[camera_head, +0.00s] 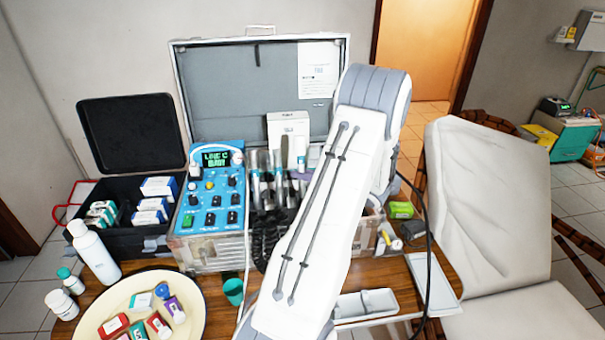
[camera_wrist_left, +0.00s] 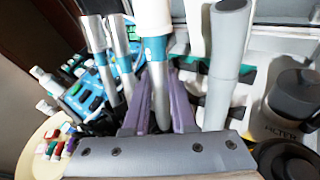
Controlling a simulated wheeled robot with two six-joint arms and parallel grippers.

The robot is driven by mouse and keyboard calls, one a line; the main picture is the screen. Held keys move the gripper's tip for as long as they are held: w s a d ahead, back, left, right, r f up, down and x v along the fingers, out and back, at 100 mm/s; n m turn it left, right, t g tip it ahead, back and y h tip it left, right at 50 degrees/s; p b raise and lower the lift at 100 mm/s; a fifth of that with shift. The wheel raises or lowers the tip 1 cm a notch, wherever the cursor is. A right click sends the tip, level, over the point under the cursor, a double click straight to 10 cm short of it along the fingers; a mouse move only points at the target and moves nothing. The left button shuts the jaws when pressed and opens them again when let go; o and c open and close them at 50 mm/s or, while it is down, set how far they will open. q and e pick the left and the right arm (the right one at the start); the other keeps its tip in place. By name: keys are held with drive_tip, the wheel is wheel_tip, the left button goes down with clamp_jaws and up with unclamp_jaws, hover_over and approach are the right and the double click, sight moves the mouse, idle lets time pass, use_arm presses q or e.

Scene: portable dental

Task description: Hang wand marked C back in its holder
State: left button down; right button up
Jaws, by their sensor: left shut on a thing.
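My left gripper (camera_wrist_left: 160,82) has purple fingers closed around a wand (camera_wrist_left: 154,48) with a white top, teal band and silver lower part. The wand stands roughly upright among the other wands. In the head view the same wand (camera_head: 300,148) shows at the row's right, and my left gripper (camera_head: 304,174) is mostly hidden behind my white arm. I cannot read a C on the wand. The holder row (camera_head: 268,200) is dark and partly covered; I cannot tell whether the wand sits in a slot. My right gripper is not in view.
Two silver wands with teal bands (camera_wrist_left: 125,55) stand close left of the held one, a thick grey wand (camera_wrist_left: 226,60) to its right. A blue control panel (camera_head: 212,205) has a lit screen. A dark filter jar (camera_wrist_left: 290,105) stands at the right.

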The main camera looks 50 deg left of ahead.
use_arm(q)
drive_tip(key=shift+s+d+f+b, duration=0.1)
drive_tip(key=shift+d+f+b, duration=0.1)
drive_tip(key=shift+f+b, duration=0.3)
drive_tip(key=shift+s+d+f+b, duration=0.15)
drive_tip(key=shift+f+b, duration=0.15)
drive_tip(key=shift+f, duration=0.3)
drive_tip(key=c, duration=0.7)
unclamp_jaws()
drive_tip(key=shift+o, duration=0.2)
drive_tip(key=p+v, duration=0.2)
drive_tip(key=v, duration=0.6)
drive_tip(key=shift+p, duration=0.3)
